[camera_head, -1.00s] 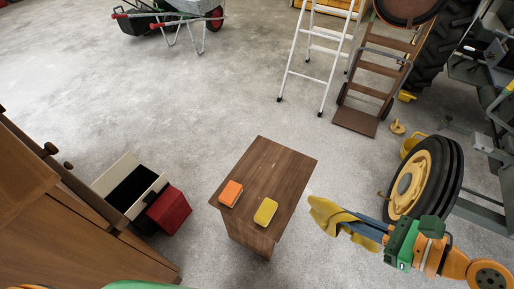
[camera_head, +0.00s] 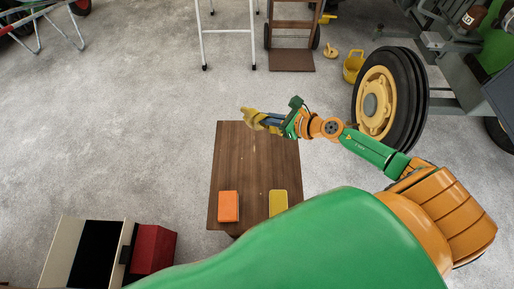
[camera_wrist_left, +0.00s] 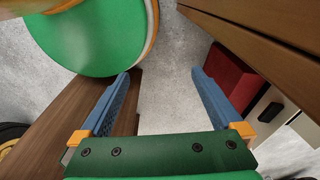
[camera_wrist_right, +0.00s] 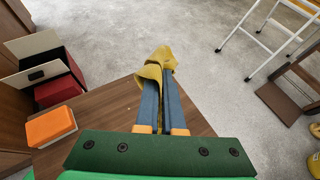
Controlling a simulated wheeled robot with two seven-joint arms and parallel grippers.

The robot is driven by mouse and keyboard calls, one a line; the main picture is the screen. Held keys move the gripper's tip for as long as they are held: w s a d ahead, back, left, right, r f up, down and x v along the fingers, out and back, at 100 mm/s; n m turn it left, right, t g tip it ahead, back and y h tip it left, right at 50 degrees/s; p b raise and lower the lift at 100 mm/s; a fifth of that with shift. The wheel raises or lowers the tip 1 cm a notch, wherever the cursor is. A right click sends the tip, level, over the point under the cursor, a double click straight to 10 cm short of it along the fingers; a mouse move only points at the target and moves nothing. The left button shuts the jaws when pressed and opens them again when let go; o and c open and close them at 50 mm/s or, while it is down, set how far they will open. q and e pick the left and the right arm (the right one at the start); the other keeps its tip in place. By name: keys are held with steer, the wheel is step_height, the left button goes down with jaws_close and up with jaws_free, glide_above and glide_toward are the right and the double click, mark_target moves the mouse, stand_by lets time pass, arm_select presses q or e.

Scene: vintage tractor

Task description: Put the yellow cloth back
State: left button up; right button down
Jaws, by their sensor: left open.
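The yellow cloth (camera_head: 252,115) is crumpled in the tips of my right gripper (camera_head: 268,121), above the far edge of the small wooden table (camera_head: 236,160). In the right wrist view the cloth (camera_wrist_right: 156,62) is pinched between the blue fingers of the right gripper (camera_wrist_right: 160,88), which are shut on it. The left gripper (camera_wrist_left: 164,84) shows in the left wrist view, open and empty, with bare floor between its fingers. In the head view the left gripper is not seen.
An orange block (camera_head: 228,206) and a yellow block (camera_head: 278,202) lie on the table's near end. A red box (camera_head: 153,249) and an open cream box (camera_head: 62,252) stand left. The tractor wheel (camera_head: 384,97), ladder (camera_head: 228,31) and hand truck (camera_head: 292,48) stand beyond. Floor between is clear.

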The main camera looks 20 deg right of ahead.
steer(key=b, duration=0.9)
glide_above(256, 163)
steer(key=w+d, duration=0.3)
steer(key=d, duration=0.1)
step_height(256, 163, down, 10)
steer(key=shift+w+d+r, duration=0.15)
steer(key=shift+w+r, duration=0.05)
steer(key=w+d+r, duration=0.3)
steer(key=w+d, duration=0.3)
steer(key=d, duration=0.1)
steer(key=shift+m+h, duration=0.3)
steer(key=shift+m, duration=0.1)
steer(key=f, duration=0.2)
steer(key=s+a+f, duration=0.1)
steer(key=f, duration=0.1)
steer(key=s+a+f, duration=0.1)
steer(key=f, duration=0.1)
steer(key=shift+s+a, duration=0.1)
steer(key=s+a+f, duration=0.1)
steer(key=s+a, duration=0.1)
steer(key=a, duration=0.1)
steer(key=s+a+f, duration=0.2)
steer(key=a, duration=0.1)
steer(key=s+a+f, duration=0.2)
steer(key=s+a, duration=0.1)
steer(key=shift+s+a+f, duration=0.1)
steer(key=shift+f, duration=0.05)
steer(key=c, duration=0.6)
jaws_free()
